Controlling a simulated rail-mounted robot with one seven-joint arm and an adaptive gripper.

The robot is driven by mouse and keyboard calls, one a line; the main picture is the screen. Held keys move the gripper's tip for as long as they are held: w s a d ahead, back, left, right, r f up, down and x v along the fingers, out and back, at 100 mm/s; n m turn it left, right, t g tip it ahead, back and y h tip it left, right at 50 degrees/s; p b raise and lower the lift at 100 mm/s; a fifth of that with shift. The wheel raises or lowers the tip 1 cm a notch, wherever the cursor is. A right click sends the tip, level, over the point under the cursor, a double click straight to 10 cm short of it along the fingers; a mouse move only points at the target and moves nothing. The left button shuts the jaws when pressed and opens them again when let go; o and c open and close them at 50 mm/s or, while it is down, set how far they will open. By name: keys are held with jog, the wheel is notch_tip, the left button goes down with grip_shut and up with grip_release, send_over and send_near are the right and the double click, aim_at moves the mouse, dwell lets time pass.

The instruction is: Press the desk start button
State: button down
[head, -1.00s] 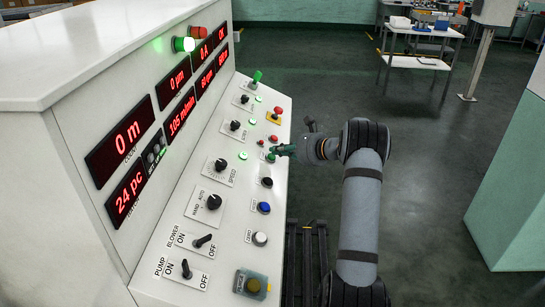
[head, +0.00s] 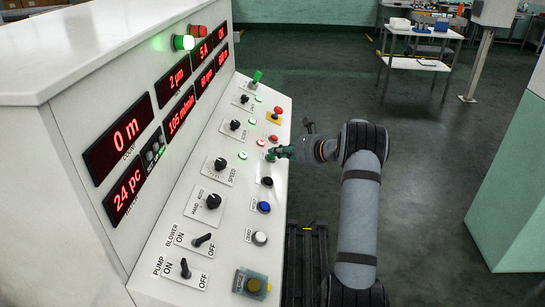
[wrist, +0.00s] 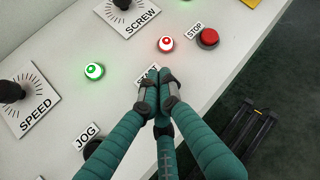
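My gripper (head: 272,154) is at the sloped desk panel (head: 231,172). Its green-wrapped fingers are together, and I see nothing held between them; the fingertips also show in the wrist view (wrist: 158,88). They are over the start button's spot, beside a partly covered label (wrist: 148,75) that seems to read START. The button itself is hidden under the fingertips, so I cannot see whether it is pressed in. The red stop button (wrist: 208,37) is up and right of the fingertips. A lit red lamp (wrist: 166,43) and a lit green lamp (wrist: 94,71) are nearby.
The black JOG button (wrist: 92,147) is close on the near side. The speed knob (head: 220,164), a blue button (head: 264,207) and a white button (head: 260,238) are along the panel. Readouts (head: 129,133) glow red above. Open floor lies right of my arm.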

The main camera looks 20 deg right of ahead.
dwell(0.4)
jog(key=shift+s+d+r+p, duration=0.2)
jog(key=shift+d+r+p, duration=0.1)
jog(key=shift+r+p, duration=0.35)
jog(key=shift+r, duration=0.1)
jog(key=r+p, duration=0.1)
jog(key=d+r+p, duration=0.1)
jog(key=r, duration=0.1)
jog(key=s+d+r+p, duration=0.1)
jog(key=shift+r, duration=0.3)
jog(key=shift+f, duration=0.2)
